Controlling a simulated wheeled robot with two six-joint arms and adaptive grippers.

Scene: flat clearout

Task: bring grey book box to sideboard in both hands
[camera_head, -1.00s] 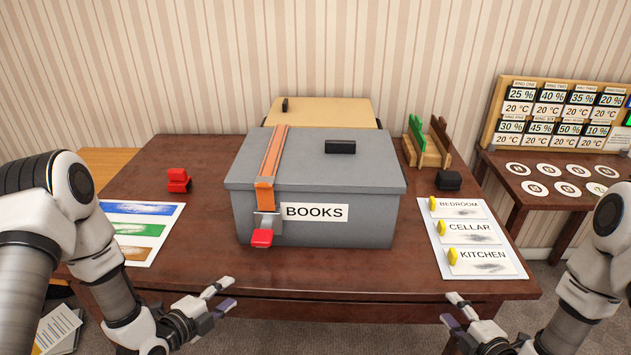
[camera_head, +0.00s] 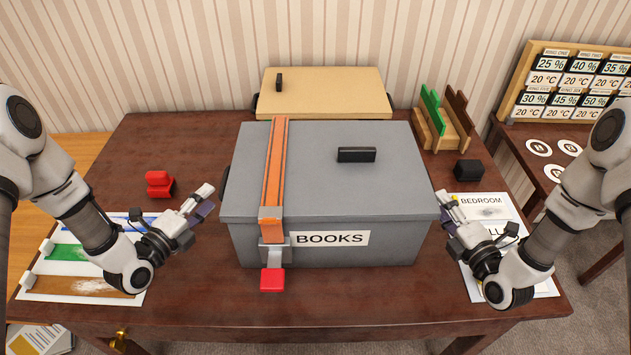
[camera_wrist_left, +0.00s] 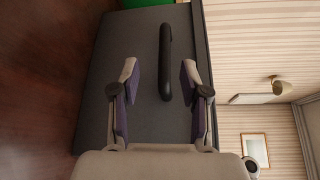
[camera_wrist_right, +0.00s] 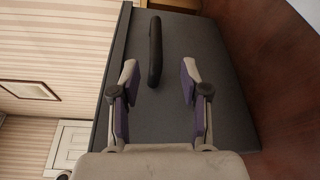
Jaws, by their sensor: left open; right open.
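The grey book box (camera_head: 330,190) stands shut on the brown table, with a BOOKS label on its front and an orange strap with a red-ended clasp over its lid. My left gripper (camera_head: 208,200) is open and empty, just off the box's left side. In the left wrist view a black side handle (camera_wrist_left: 165,62) shows ahead, between and beyond the open fingers (camera_wrist_left: 160,85). My right gripper (camera_head: 443,205) is open and empty close by the box's right side. The right wrist view shows the other black side handle (camera_wrist_right: 155,50) beyond its fingers (camera_wrist_right: 158,80).
A beige box (camera_head: 335,95) stands behind the grey one. A red object (camera_head: 159,184) and colour sheet (camera_head: 70,255) lie left. A wooden rack (camera_head: 440,125), black object (camera_head: 469,170) and label card (camera_head: 485,204) are right. A sign board (camera_head: 570,85) stands at far right.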

